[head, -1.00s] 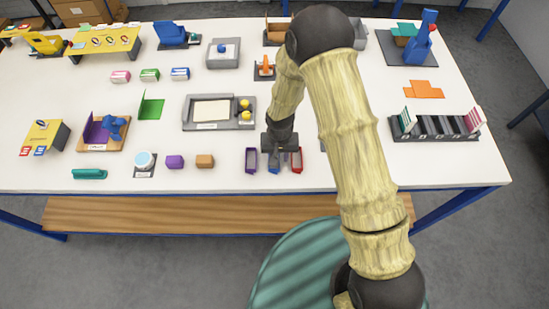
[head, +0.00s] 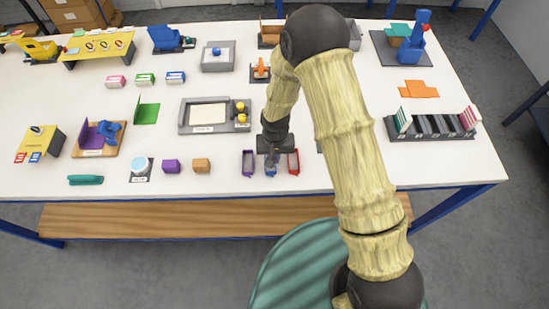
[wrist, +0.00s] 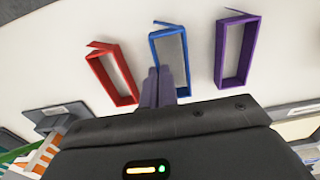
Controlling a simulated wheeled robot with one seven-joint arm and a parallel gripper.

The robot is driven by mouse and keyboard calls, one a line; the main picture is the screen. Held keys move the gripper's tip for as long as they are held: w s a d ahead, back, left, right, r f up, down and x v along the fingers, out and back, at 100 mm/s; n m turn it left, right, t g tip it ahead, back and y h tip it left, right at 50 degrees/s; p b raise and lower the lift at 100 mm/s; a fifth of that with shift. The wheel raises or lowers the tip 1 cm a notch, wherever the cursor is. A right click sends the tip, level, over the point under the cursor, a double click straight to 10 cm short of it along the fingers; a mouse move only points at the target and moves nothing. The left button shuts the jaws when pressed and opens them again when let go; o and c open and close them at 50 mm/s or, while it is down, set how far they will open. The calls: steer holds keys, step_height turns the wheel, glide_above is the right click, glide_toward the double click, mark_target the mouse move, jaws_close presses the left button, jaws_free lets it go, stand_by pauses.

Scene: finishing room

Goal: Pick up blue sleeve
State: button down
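The blue sleeve (head: 271,171) is a small open rectangular frame near the table's front edge, between a purple sleeve (head: 248,162) and a red sleeve (head: 294,161). In the wrist view the blue sleeve (wrist: 183,70) has a flap sticking out at its far end and a greyish, shaded inside. My gripper (head: 270,157) points down at it. In the wrist view my gripper's fingers (wrist: 158,82) are close together and overlap the near left part of the blue sleeve, hiding it. I cannot tell whether they hold its thin wall.
The purple sleeve (wrist: 235,50) and red sleeve (wrist: 110,78) stand close on either side. A grey tray (head: 183,127) with yellow pieces lies behind to the left. A slotted grey rack (head: 432,131) is at the right. The table between sleeves and rack is mostly clear.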

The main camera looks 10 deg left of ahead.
step_height(320, 180, up, 9)
steer(key=b, duration=0.2)
steer(key=shift+r, duration=0.2)
steer(key=shift+w+d, duration=0.1)
stand_by(0.4)
